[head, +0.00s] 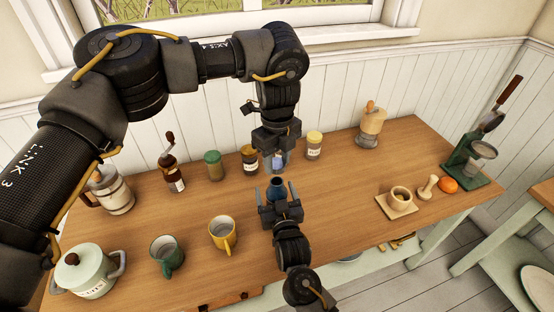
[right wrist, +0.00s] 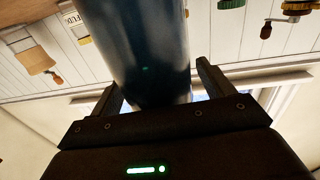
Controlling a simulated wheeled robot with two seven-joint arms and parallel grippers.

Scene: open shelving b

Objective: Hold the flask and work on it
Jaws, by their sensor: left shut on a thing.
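The dark blue flask (head: 277,188) is upright near the middle of the table. In the right wrist view its body (right wrist: 150,50) fills the upper middle, and one end is hidden by the gripper. My right gripper (head: 277,192) has one finger on each side of the flask, with gaps visible beside it, so it looks open. My left gripper (head: 276,160) points down just above the flask and is shut on a small pale blue piece (head: 277,163). I cannot tell whether this piece is a cap or touches the flask.
A yellow mug (head: 223,235), a green mug (head: 167,257) and a white pot (head: 88,272) are at front left.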

